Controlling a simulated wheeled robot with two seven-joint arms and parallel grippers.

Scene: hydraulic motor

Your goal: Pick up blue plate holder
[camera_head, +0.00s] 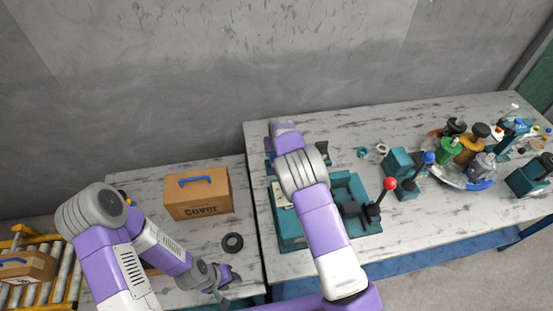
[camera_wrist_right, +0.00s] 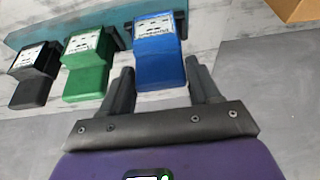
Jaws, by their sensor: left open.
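The blue plate holder (camera_wrist_right: 158,58) stands in the right wrist view, with a white label on top, at the end of a row on a teal rack (camera_wrist_right: 85,32). A green holder (camera_wrist_right: 86,72) and a black one (camera_wrist_right: 34,75) stand left of it. My right gripper (camera_wrist_right: 160,80) is open, its dark fingers on either side of the blue holder's near part; contact is unclear. In the head view my right arm hides most of that area. My left gripper (camera_head: 223,279) is open and empty above the left table.
A cardboard box (camera_head: 198,195) with a blue handle and a black ring (camera_head: 233,242) are on the left table. A teal fixture (camera_head: 290,232) lies under my right arm. A red-knobbed lever (camera_head: 389,184) and a round tray of parts stand to the right.

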